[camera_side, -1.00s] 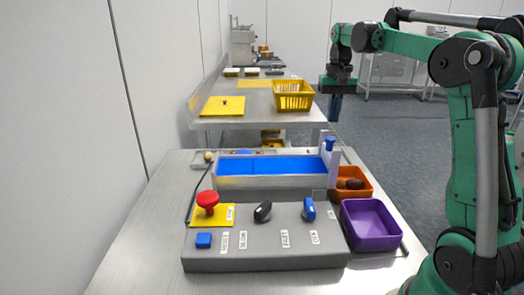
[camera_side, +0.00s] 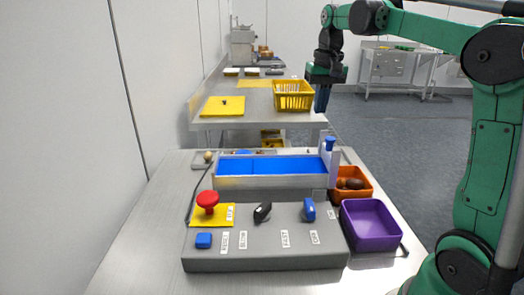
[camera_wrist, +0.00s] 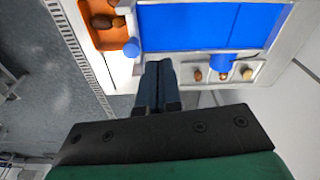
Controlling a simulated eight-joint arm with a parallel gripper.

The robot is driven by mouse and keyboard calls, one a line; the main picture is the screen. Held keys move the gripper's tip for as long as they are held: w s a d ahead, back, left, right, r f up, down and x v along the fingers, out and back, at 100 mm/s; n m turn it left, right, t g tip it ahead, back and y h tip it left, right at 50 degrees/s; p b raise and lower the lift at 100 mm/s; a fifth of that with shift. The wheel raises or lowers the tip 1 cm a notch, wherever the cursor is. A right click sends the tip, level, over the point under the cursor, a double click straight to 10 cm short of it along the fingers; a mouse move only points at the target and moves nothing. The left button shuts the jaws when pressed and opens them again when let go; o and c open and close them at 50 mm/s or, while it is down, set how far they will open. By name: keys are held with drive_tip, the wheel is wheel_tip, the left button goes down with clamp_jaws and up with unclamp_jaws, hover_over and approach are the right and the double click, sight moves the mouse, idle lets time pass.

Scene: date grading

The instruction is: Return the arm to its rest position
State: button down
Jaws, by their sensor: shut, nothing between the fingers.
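My gripper (camera_side: 322,110) hangs fingers down in the side view, near the right edge of the rear table and beyond the blue belt. Its fingers are dark blue, shut and empty. In the wrist view the shut fingertips (camera_wrist: 158,66) show near the blue belt (camera_wrist: 195,27), with nothing between them. The belt (camera_side: 262,166) lies in its grey frame and looks bare. An orange bin (camera_wrist: 113,39) holds several brown dates; it also shows in the side view (camera_side: 366,192). A purple bin (camera_side: 371,226) looks empty.
A grey control box (camera_side: 265,258) with a red button (camera_side: 207,200) and knobs stands in front of the belt. A yellow basket (camera_side: 293,95) stands on the rear table, close to my gripper. A small tray (camera_wrist: 206,80) holds a few items. Open floor lies right of the tables.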

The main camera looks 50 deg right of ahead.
drive_tip(key=s+a+f+n+t, duration=0.3)
drive_tip(key=a+f, duration=0.1)
drive_tip(key=a, duration=0.5)
drive_tip(key=s+a+f+n+t, duration=0.2)
drive_tip(key=s+a+f+n, duration=0.1)
drive_tip(key=a, duration=0.6)
wheel_tip(320, 180, down, 3)
drive_tip(key=shift+r+n+t+y, duration=0.2)
drive_tip(key=shift+n+t+y, duration=0.15)
drive_tip(key=shift+n, duration=0.35)
drive_tip(key=shift+a, duration=0.1)
